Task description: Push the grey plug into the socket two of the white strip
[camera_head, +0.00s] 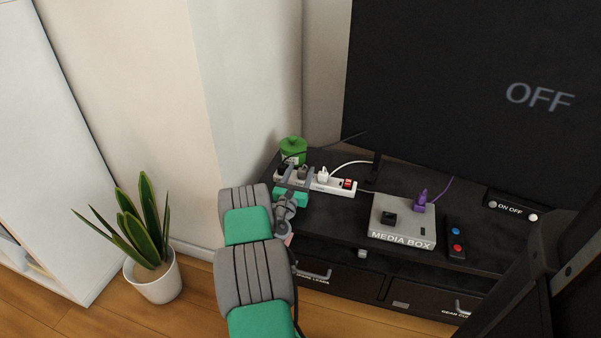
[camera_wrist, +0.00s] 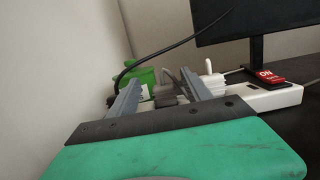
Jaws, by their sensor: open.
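The white strip (camera_head: 335,186) lies on the black cabinet top by the wall. It also shows in the wrist view (camera_wrist: 262,99), with a red switch marked ON at its right end. A white plug (camera_head: 322,175) stands in it left of the switch. The grey plug (camera_head: 303,171) is left of the white plug; in the wrist view the grey plug (camera_wrist: 166,93) is between my fingers. My gripper (camera_head: 294,178) is open over the strip's left part, its fingers either side of the grey plug. The sockets there are hidden, so I cannot tell how deep the plug sits.
A green container (camera_head: 293,149) stands behind the strip. A black cable (camera_wrist: 155,51) passes close by my left finger. The media box (camera_head: 402,220) with a purple plug (camera_head: 421,200) is to the right. A large screen (camera_head: 470,90) rises behind. The wall is close on the left.

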